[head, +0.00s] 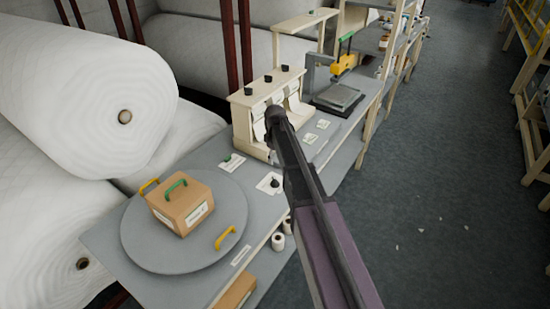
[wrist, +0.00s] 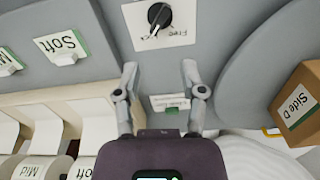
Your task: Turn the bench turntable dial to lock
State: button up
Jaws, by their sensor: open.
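The dial (wrist: 158,15) is a black knob on a white plate (wrist: 180,32) at the top of the wrist view. Upside-down lettering on the plate includes "Free"; which mark the knob points at is hard to tell. In the head view the dial (head: 275,183) stands on the bench beside the round grey turntable (head: 150,252). The turntable edge also shows at right in the wrist view (wrist: 255,65). My gripper (wrist: 160,68) is open and empty, its two fingers apart, with the dial ahead of the tips and not between them. In the head view my arm hides the gripper.
A cardboard box (head: 190,205) with a green handle sits on the turntable, which has yellow handles (head: 226,238). A cream dispenser rack (head: 243,120) and a press (head: 343,85) stand farther along the bench. Large white rolls (head: 75,85) lie behind at left.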

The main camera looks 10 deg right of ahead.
jog(key=s+f+m+b, duration=0.3)
jog(key=s+m, duration=0.1)
jog(key=s, duration=0.9)
jog(key=s+f+m+b, duration=0.3)
jog(key=s+b, duration=0.1)
jog(key=s, duration=0.9)
jog(key=shift+s+f+m, duration=0.15)
jog(key=shift+f+m, duration=0.1)
jog(key=shift+m, duration=0.15)
jog(key=shift+d, duration=0.1)
dwell(0.9)
